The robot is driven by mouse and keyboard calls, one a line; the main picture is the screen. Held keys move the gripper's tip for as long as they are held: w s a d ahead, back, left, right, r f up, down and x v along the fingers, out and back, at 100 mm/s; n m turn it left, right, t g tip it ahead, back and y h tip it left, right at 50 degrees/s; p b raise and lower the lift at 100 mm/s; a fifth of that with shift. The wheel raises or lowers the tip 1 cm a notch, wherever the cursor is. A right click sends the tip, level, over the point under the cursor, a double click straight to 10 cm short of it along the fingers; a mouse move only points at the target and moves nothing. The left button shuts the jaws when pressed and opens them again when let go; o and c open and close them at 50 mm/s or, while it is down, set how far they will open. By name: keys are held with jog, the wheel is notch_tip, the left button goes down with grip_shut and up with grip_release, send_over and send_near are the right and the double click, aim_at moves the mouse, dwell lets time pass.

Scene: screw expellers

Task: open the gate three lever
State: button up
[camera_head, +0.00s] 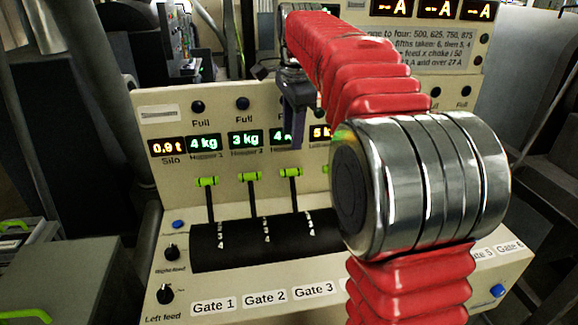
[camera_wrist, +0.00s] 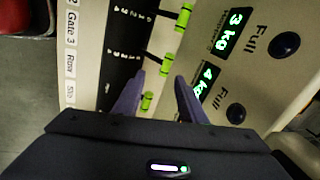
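The gate three lever stands upright on the panel, its green handle (camera_head: 290,172) third from the left in the head view. My gripper (camera_head: 297,140) hangs just above it, fingers pointing down. In the wrist view my gripper (camera_wrist: 158,77) is open, its two purple fingers apart. A green handle (camera_wrist: 165,65), which looks like the gate three lever's, lies just past the fingertips, within the gap. No contact shows. The "Gate 3" label (camera_head: 314,290) is on the panel's front, and also shows sideways in the wrist view (camera_wrist: 70,30).
Gate one (camera_head: 207,181) and gate two (camera_head: 250,176) levers stand upright to the left. In the wrist view another green handle (camera_wrist: 147,100) appears between the fingers, farther down. My arm hides the right-hand levers. Displays and black knobs line the upright panel behind.

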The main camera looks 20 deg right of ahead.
aim_at(293, 170)
jog(key=shift+w+d+f+m, duration=0.2)
jog(key=shift+w+d+m, duration=0.3)
jog(key=shift+w, duration=0.2)
jog(key=shift+w+d+f+m, duration=0.15)
jog(key=shift+w+d+m, duration=0.35)
jog(key=shift+w, duration=0.15)
jog(key=shift+f, duration=0.1)
jog(key=x, duration=1.3)
jog(key=shift+s+f, duration=0.15)
jog(key=shift+f, duration=0.15)
jog(key=shift+c, duration=0.3)
jog(key=shift+r, duration=0.1)
grip_shut()
jog(key=shift+a, duration=0.1)
jog(key=shift+r, duration=0.1)
